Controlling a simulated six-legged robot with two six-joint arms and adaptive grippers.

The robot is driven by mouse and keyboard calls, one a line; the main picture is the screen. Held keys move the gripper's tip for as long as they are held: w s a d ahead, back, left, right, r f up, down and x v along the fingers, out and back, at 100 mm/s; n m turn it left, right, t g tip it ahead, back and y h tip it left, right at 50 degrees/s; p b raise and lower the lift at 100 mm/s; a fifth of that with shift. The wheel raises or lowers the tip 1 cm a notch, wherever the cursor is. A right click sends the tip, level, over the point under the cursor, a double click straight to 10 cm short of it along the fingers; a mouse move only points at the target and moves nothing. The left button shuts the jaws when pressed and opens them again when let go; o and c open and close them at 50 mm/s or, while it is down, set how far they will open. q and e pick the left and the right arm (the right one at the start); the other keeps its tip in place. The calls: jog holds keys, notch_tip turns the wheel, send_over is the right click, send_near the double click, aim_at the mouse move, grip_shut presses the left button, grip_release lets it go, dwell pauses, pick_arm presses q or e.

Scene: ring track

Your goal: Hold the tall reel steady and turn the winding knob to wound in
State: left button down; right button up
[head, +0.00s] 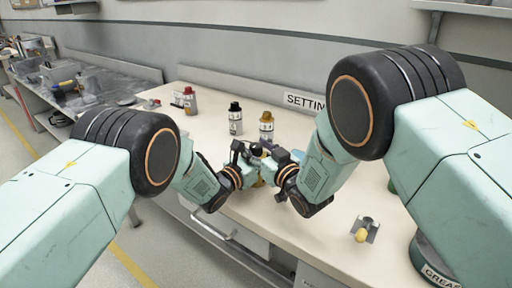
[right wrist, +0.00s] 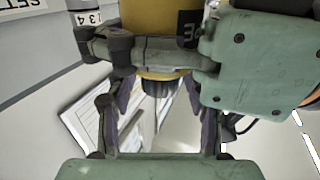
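The tall reel appears to be the yellow body (head: 258,183) mostly hidden between my two grippers in the head view. In the right wrist view its yellow side (right wrist: 160,15) fills the top, with a dark round knob (right wrist: 157,88) sticking out beneath it. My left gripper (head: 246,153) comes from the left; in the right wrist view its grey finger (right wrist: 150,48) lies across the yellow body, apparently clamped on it. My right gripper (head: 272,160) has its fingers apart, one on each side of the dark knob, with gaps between. Its contact with the reel is not visible.
Bottles with a red (head: 190,100), a black (head: 235,118) and an orange cap (head: 266,128) stand behind on the bench (head: 330,245). A metal bracket with a yellow knob (head: 361,236) lies at front right. The left bench (head: 90,90) is cluttered.

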dwell(0.3)
jog(key=v, duration=1.2)
pick_arm(q)
jog(key=c, duration=0.6)
grip_release()
